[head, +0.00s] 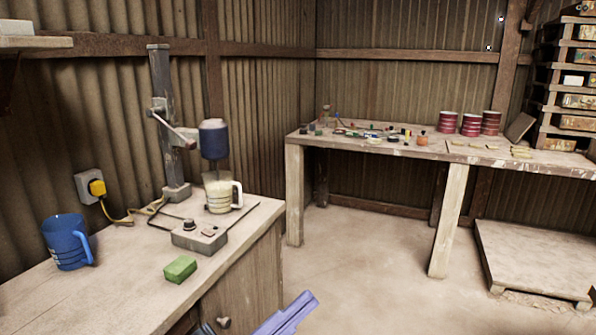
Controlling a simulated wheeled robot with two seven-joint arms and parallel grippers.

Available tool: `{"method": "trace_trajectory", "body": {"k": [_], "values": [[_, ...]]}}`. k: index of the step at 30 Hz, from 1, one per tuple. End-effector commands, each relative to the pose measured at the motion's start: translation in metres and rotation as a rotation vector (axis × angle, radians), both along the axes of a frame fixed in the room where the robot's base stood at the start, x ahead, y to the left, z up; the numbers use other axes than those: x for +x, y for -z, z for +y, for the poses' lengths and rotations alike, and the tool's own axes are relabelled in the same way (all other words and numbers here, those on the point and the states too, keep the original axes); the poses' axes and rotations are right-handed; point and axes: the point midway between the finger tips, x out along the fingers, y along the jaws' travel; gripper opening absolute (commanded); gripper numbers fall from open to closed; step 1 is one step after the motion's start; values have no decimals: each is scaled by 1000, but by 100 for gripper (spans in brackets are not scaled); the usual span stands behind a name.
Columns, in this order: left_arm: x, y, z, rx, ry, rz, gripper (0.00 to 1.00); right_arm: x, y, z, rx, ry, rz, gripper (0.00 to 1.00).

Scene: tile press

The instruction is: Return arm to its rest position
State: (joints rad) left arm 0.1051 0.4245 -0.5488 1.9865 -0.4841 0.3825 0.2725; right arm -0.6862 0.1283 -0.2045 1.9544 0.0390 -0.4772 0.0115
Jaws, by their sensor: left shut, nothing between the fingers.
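My left gripper (290,313) shows at the bottom edge of the head view as a pale purple, narrow shape. It is in front of the bench and over the floor, apart from everything on the bench. It is shut with nothing in it. Most of its arm is cut off by the frame's lower edge. My right gripper is not in view.
A long table (400,149) with cans stands behind. The middle floor is clear.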

Motion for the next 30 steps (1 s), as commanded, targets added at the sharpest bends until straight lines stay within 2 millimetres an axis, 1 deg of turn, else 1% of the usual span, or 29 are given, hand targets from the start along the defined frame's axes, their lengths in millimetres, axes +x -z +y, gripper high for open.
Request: {"method": "trace_trajectory", "body": {"k": [1,2,3,5,6,7,8,9,11,12,14,15,18,21,22,25,30], "values": [[15,36,18,-42,-98,159,0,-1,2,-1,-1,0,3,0],[23,55,28,-57,-152,237,0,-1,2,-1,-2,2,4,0],[29,82,41,-73,-217,340,0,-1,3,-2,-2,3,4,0],[32,124,60,-87,-305,490,0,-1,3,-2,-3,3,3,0],[29,153,72,-90,-357,584,0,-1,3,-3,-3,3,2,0],[26,174,81,-93,-393,656,0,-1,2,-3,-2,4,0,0],[21,195,89,-91,-428,723,0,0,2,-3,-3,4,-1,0],[12,223,99,-91,-471,814,0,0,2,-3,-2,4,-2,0],[-7,264,113,-84,-531,947,0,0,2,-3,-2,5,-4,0],[-21,289,121,-80,-566,1032,0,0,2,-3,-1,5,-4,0],[-46,322,132,-69,-611,1151,0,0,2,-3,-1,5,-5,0],[-62,342,138,-61,-635,1224,0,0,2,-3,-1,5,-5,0],[-100,379,148,-45,-681,1372,0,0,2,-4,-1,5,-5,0],[-128,401,154,-31,-708,1470,0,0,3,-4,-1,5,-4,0],[-134,406,155,-28,-713,1490,0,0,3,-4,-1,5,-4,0],[-145,413,157,-22,-723,1527,0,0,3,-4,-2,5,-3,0],[-147,415,157,-20,-724,1534,0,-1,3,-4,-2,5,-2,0]]}}
